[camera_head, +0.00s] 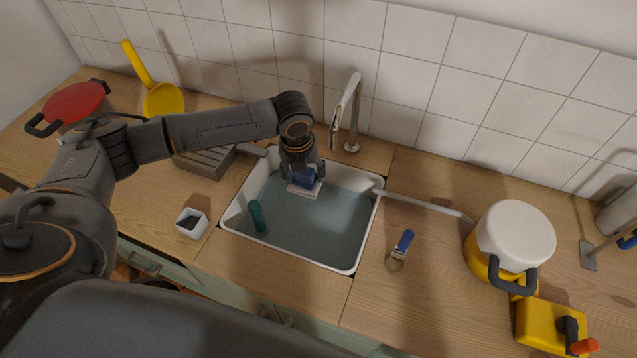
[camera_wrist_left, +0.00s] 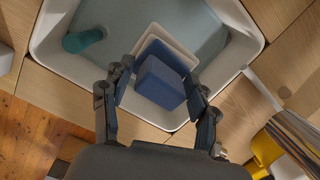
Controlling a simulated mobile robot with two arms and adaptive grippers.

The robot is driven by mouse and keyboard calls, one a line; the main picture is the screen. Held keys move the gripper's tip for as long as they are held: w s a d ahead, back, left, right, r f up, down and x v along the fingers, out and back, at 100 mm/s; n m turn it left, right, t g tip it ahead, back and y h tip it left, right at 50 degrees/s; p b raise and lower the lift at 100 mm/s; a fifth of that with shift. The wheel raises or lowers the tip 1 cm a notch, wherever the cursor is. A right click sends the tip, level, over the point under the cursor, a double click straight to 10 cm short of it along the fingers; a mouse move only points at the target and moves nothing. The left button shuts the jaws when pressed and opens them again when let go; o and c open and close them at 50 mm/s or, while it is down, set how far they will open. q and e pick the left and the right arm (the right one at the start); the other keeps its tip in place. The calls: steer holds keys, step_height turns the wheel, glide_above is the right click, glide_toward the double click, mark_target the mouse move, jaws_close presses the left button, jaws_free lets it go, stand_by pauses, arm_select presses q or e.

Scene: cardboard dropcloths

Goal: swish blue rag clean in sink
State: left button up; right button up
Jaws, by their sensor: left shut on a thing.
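The sink (camera_head: 357,235) is a white basin with grey-blue water. My left gripper (camera_head: 303,176) reaches down into its back part and is shut on the blue rag (camera_head: 305,180), which looks like a folded blue block. In the left wrist view the rag (camera_wrist_left: 160,82) sits between the two fingers of the left gripper (camera_wrist_left: 158,90). A pale, flat square piece (camera_wrist_left: 172,43) lies right behind or under the rag; I cannot tell if they touch. A teal cylinder (camera_head: 257,216) stands or leans at the sink's left side. My right gripper is not in view.
A tap (camera_head: 352,110) rises behind the sink. A white cup (camera_head: 192,223) stands left, a blue-handled tool (camera_head: 403,243) right. A yellow pot with white top (camera_head: 513,236) is farther right; a red-lidded pot (camera_head: 76,104) is far left. The counter in front of the sink is clear.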

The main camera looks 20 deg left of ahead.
arm_select(q)
steer(key=shift+a+f, duration=0.1)
steer(key=shift+f, duration=0.25)
step_height(320, 180, down, 7)
steer(key=b, duration=0.7)
steer(key=shift+a, duration=0.2)
step_height(320, 180, down, 11)
steer(key=b, duration=0.5)
steer(key=shift+f, duration=0.2)
steer(key=shift+f+b, duration=0.45)
steer(key=shift+f, duration=0.35)
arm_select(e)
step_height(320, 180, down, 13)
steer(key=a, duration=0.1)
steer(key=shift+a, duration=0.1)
